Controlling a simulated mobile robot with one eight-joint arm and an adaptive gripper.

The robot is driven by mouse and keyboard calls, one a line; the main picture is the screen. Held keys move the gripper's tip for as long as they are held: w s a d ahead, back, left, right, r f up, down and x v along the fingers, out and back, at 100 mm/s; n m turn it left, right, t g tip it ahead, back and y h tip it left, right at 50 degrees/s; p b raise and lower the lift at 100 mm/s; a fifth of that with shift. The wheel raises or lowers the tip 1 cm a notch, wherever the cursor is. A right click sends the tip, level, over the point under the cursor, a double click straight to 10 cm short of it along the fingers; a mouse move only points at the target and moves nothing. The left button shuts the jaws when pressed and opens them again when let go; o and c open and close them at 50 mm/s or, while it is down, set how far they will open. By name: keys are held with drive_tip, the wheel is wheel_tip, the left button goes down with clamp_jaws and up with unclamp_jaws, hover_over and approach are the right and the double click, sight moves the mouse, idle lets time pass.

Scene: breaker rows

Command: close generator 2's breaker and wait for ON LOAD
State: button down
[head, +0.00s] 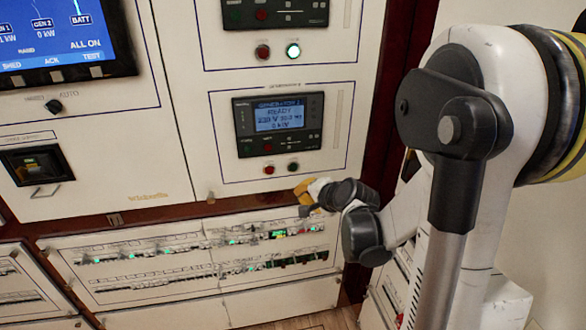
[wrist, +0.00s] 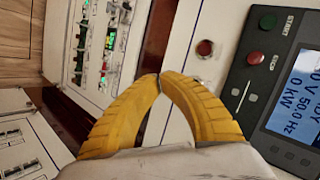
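Generator 2's controller (head: 278,124) is on the lower cabinet panel in the head view; its screen (head: 279,116) seems to read READY, about 230 V, 50 Hz and 0 kW. Below it are a red button (head: 269,169) and a dark, unlit green button (head: 293,167). In the wrist view I see the red button (wrist: 205,48) and the controller (wrist: 283,90), reading 50.0 Hz and 0 kW; the green button does not show there. My gripper (head: 301,190) is just below the green button in the head view. Its yellow fingers (wrist: 159,76) meet at the tips, empty.
Breaker rows (head: 120,259) with green lights lie below a dark red ledge. A blue overview screen (head: 62,36) shows GEN 2 at 0 kW. A selector knob (head: 54,106) is at left.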

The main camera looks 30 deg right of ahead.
approach(290, 175)
drive_tip(key=shift+a+f+x, duration=0.1)
drive_tip(key=shift+f+x, duration=0.05)
drive_tip(key=shift+x, duration=1.15)
drive_tip(key=shift+a+f+x, duration=0.1)
drive_tip(key=shift+a+x, duration=0.05)
drive_tip(key=shift+x, duration=1.1)
drive_tip(key=shift+w+d, duration=0.15)
drive_tip(key=shift+w, duration=0.1)
drive_tip(key=shift+w+d, duration=0.1)
drive_tip(key=shift+w, duration=0.3)
drive_tip(key=shift+s, duration=0.15)
idle(0.4)
drive_tip(key=shift+s+a, duration=0.25)
drive_tip(key=shift+s, duration=0.45)
drive_tip(key=s, duration=0.2)
drive_tip(key=s+a, duration=0.1)
drive_tip(key=s, duration=0.1)
drive_tip(key=shift+s+a+b, duration=0.2)
drive_tip(key=shift+s+b, duration=0.15)
